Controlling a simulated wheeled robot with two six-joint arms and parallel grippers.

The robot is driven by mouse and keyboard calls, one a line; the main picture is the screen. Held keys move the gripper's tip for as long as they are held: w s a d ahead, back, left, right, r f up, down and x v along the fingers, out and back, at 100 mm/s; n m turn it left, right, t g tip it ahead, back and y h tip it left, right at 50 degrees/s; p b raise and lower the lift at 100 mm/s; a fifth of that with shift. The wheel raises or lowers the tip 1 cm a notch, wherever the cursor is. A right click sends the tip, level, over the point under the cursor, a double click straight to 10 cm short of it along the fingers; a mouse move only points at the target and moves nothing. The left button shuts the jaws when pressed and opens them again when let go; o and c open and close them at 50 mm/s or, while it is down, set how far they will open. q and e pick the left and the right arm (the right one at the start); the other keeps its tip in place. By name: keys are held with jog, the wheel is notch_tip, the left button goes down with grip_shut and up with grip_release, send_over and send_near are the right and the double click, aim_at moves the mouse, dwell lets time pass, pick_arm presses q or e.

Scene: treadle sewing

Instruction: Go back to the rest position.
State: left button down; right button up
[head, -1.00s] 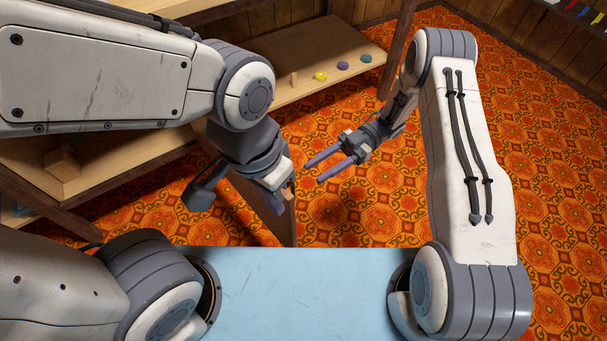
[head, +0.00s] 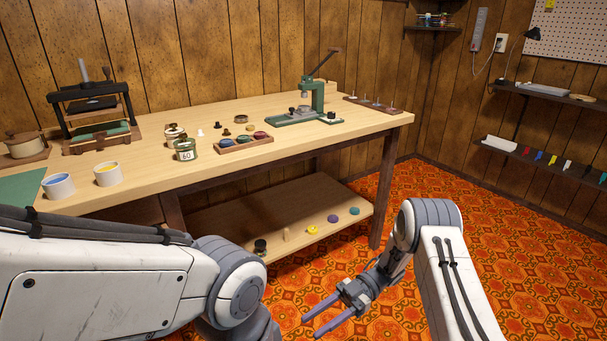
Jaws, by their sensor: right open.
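My right gripper (head: 322,316) is low in the middle of the head view, in front of the wooden bench. Its two purple-grey fingers point left and are apart, with nothing between them. My right arm comes in from the lower right. My left arm comes in from the lower left and bends down at its rounded joint; its gripper is below the picture's edge.
The wooden bench (head: 330,138) carries a green press (head: 312,98), a wooden tray of coloured pieces (head: 243,144), jars and two white cups. Its lower shelf (head: 262,208) holds several small coloured pieces. Patterned floor (head: 450,215) is open at right. Wall shelves hang at far right.

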jog(key=w+a+r+m+t+h, duration=0.1)
jog(key=w+a+r+m+t, duration=0.3)
jog(key=w+a+t, duration=0.6)
jog(key=w+r+m+t+h, duration=0.4)
jog(key=w+r+t+h, duration=0.15)
jog(key=r, duration=0.35)
jog(key=s+d+r+m+g+h, duration=0.1)
jog(key=s+d+m+g+h, duration=0.15)
jog(key=s, duration=0.95)
jog(key=s+d+r+m+g+h, duration=0.15)
jog(key=s+d+m, duration=0.25)
jog(key=s, duration=0.8)
jog(key=s+d+m+g+h, duration=0.2)
jog(key=s+d+m+h, duration=0.15)
jog(key=s, duration=0.85)
notch_tip(320, 180, up, 35)
jog(key=w+p, duration=0.1)
jog(key=p, duration=3.5)
jog(key=shift+d+y, duration=0.15)
jog(key=shift+y, duration=0.15)
